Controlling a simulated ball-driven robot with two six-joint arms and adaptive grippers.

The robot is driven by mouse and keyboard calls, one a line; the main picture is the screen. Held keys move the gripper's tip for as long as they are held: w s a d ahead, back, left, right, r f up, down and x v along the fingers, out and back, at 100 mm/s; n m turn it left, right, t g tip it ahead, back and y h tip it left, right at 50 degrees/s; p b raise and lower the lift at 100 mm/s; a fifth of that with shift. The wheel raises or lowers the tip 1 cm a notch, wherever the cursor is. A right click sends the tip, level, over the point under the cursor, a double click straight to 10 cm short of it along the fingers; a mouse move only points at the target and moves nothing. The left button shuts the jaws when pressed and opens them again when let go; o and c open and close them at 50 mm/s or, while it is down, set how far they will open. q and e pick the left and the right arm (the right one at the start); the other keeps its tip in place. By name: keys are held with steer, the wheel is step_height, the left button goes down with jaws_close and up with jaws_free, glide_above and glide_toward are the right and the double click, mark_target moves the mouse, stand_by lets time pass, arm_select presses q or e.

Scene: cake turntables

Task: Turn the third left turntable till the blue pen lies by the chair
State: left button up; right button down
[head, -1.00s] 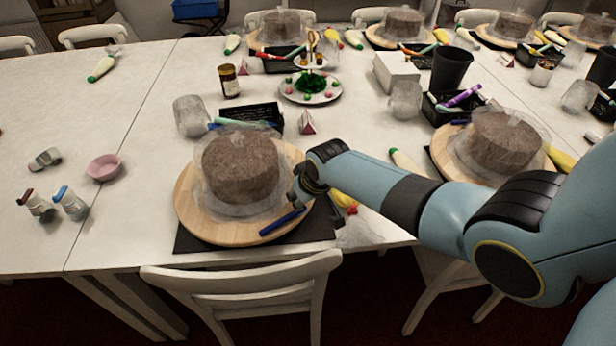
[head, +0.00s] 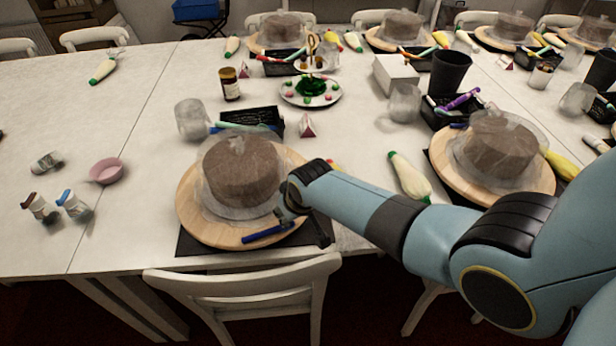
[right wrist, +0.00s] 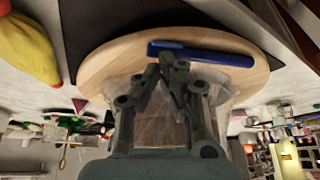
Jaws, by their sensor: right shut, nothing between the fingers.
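The near wooden turntable (head: 205,232) bears a brown cake (head: 240,170) under a clear wrap. The blue pen (head: 267,234) lies on the turntable's front rim, right of its front middle. The white chair (head: 250,285) stands at the table edge in front of it. My right gripper (head: 288,213) is low at the turntable's right front, beside the cake. In the right wrist view the gripper (right wrist: 170,64) is shut and empty, its tips right by the blue pen (right wrist: 200,53); whether they touch it I cannot tell. My left gripper is out of view.
A black mat (head: 195,247) lies under the turntable. A black tray (head: 250,120) is behind the cake. Another turntable (head: 450,178) with a cake is at right. The far left tabletop is mostly clear.

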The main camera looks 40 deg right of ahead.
mark_target(272, 233)
steer(key=shift+a, duration=0.15)
steer(key=shift+w+a, duration=0.1)
steer(key=shift+a, duration=2.1)
step_height(272, 233, up, 3)
steer(key=p, duration=0.3)
steer(key=shift+f, duration=0.1)
step_height(272, 233, up, 6)
